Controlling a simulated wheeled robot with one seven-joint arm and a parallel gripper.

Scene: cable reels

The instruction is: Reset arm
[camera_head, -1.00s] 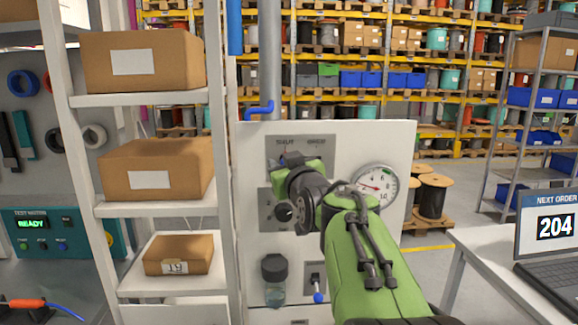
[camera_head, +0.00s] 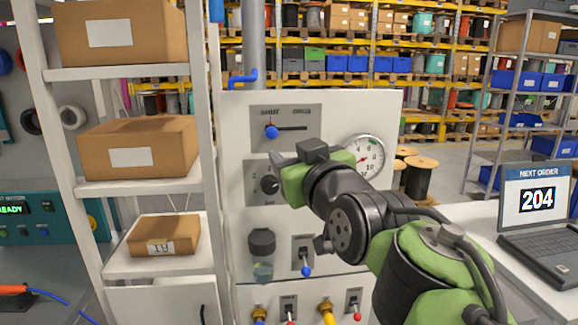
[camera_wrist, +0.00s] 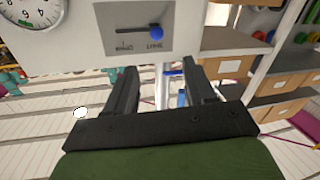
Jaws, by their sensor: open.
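My green and black arm reaches in from the lower right in the head view, its end in front of the white control panel (camera_head: 235,200). In the wrist view, which is upside down, my gripper (camera_wrist: 160,75) shows two black fingers spread apart with nothing between them. Beyond the fingertips is the slider plate (camera_wrist: 115,20) with its blue knob (camera_wrist: 155,33). In the head view the blue slider knob (camera_head: 271,131) is at the left end of its slot. The fingers are hard to make out in the head view.
The panel also carries a round gauge (camera_head: 364,157), a black dial (camera_head: 269,184), a blue-tipped lever (camera_head: 305,262) and a dark-lidded jar (camera_head: 262,255). A shelf with cardboard boxes (camera_head: 138,147) stands left. A table with a laptop (camera_head: 538,215) is at right.

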